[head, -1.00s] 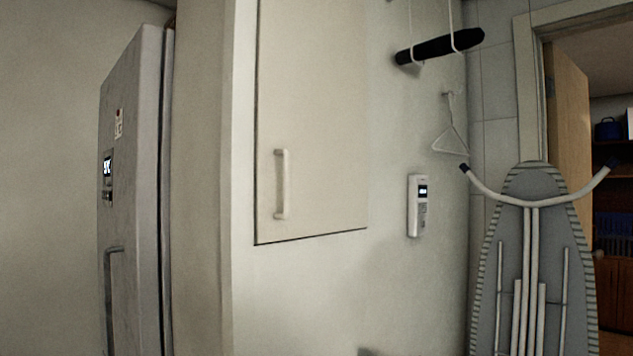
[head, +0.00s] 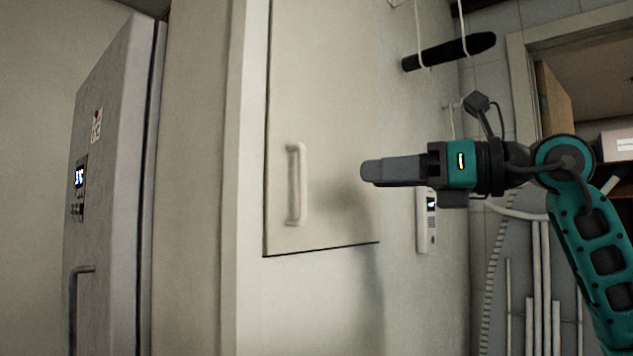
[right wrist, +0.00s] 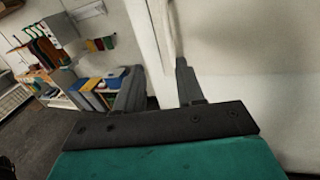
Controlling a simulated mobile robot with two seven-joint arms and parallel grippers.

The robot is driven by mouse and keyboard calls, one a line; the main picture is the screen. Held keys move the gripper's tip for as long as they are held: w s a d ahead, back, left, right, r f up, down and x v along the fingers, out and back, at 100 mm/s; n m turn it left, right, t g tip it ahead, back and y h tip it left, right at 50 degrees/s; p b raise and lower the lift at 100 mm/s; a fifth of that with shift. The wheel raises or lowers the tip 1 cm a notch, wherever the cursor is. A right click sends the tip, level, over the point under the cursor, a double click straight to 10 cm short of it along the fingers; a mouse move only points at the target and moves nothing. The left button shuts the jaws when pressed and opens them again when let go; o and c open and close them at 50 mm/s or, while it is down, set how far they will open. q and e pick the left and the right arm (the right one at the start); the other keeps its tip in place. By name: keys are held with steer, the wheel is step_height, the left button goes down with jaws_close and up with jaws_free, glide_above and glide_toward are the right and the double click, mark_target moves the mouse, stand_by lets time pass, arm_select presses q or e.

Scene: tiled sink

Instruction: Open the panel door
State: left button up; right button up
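The panel door (head: 325,90) is a flat cream panel in the wall, closed flush with its frame. Its pale vertical bar handle (head: 296,185) is near the door's lower left edge. My right gripper (head: 368,172) points left, in front of the door and to the right of the handle, apart from it. In the right wrist view its two dark fingers (right wrist: 158,82) stand apart with nothing held between them. A pale upright strip shows just beyond them there; I cannot tell whether it is the handle. My left gripper is not in view.
A grey fridge (head: 110,150) stands at the left. A white wall-mounted device (head: 426,222) and a dark rod on hangers (head: 448,51) are right of the door. Shelves with boxes (right wrist: 95,90) show in the wrist view.

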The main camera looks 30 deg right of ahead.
mark_target(305, 173)
steer(key=shift+t+h, duration=0.3)
steer(key=shift+h, duration=0.2)
steer(key=x, duration=0.3)
steer(key=p+x, duration=0.1)
steer(key=x, duration=0.3)
steer(key=r+p+x, duration=0.1)
steer(key=x, duration=0.3)
steer(key=shift+w+d+r, duration=0.1)
steer(key=shift+w+d, duration=0.05)
steer(key=shift+w, duration=0.2)
steer(key=shift+c, duration=0.5)
jaws_close()
